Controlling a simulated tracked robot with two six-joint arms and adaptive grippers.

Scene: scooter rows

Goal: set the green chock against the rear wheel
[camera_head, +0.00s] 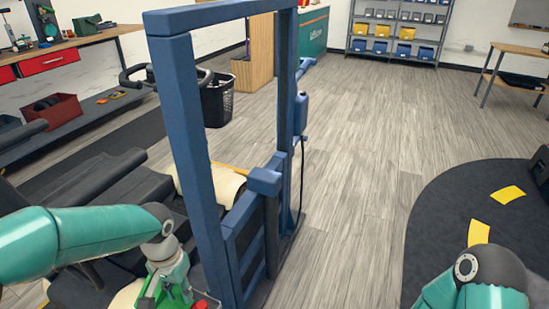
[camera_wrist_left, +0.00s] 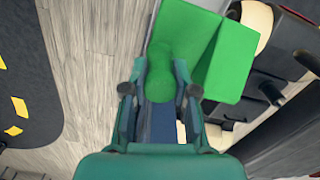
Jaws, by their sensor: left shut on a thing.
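My left gripper (camera_wrist_left: 160,95) is shut on the green chock (camera_wrist_left: 207,50), which it grips by a rounded knob. In the left wrist view the chock's sloped faces spread ahead of the fingers, over the side of a dark scooter (camera_wrist_left: 290,70). In the head view the gripper and chock (camera_head: 152,299) show only in part at the bottom edge, beside the scooter (camera_head: 90,205). The rear wheel is not clearly seen, and I cannot tell whether the chock touches it. My right arm shows at the bottom right; its gripper is out of view.
A blue metal frame (camera_head: 195,130) stands upright right of the scooter, close to my left arm. A dark mat (camera_head: 450,220) with yellow marks lies at the right. Open wood floor (camera_head: 370,150) lies between. A workbench (camera_head: 60,45) and a black basket (camera_head: 217,103) stand farther back.

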